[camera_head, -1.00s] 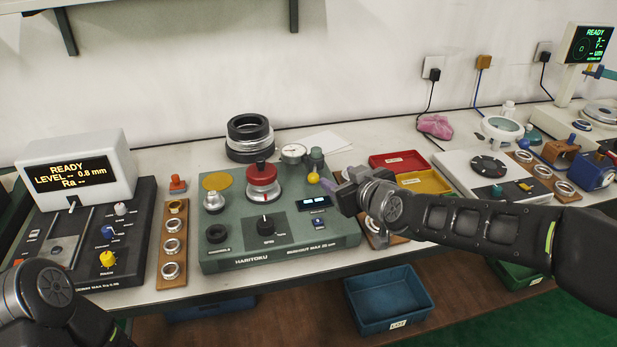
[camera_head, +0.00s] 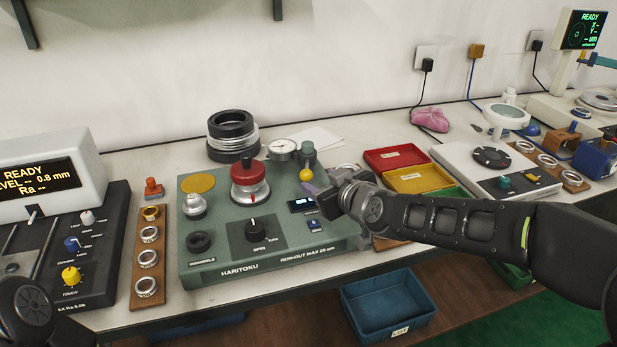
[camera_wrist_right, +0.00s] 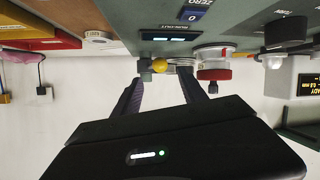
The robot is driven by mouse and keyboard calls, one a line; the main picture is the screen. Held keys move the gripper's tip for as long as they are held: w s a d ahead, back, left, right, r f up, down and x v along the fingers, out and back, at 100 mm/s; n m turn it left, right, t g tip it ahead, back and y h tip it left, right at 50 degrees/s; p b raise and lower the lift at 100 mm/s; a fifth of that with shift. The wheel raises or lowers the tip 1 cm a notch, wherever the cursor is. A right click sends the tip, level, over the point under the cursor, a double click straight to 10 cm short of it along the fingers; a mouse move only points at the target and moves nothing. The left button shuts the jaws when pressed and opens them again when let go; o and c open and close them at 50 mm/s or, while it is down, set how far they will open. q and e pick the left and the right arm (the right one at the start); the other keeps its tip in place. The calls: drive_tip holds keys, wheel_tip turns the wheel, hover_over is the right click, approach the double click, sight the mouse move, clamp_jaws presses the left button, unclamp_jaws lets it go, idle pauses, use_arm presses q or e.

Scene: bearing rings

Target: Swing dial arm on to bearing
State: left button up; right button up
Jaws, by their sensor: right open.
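The green run-out tester (camera_head: 275,262) stands on the bench. A metal spindle with a red cap (camera_head: 249,173) stands on it; I cannot make out the bearing ring clearly. The dial gauge (camera_head: 282,149) is behind and right of the spindle, beside a grey-green post (camera_head: 307,152). A yellow ball knob (camera_head: 306,174) sits in front of the post. My right gripper (camera_head: 308,190) is open just below and right of the yellow knob. In the right wrist view, the yellow knob (camera_wrist_right: 159,66) shows beyond and between the open fingers (camera_wrist_right: 160,88). My left gripper is out of view.
Red (camera_head: 395,159) and yellow (camera_head: 419,179) bins lie right of the tester, beyond my right arm. A wooden ring rack (camera_head: 143,270) stands to the left. Stacked black and metal rings (camera_head: 232,136) stand behind. A blue bin (camera_head: 388,308) is below the bench edge.

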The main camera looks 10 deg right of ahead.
sight(309, 176)
drive_tip(key=b+x, duration=0.4)
drive_tip(key=x, duration=0.3)
drive_tip(key=shift+s+f, duration=0.15)
drive_tip(key=shift+f, duration=0.05)
drive_tip(key=shift+w+a, duration=0.1)
drive_tip(key=shift+w, duration=0.25)
drive_tip(key=shift+c, duration=0.3)
clamp_jaws()
idle(0.5)
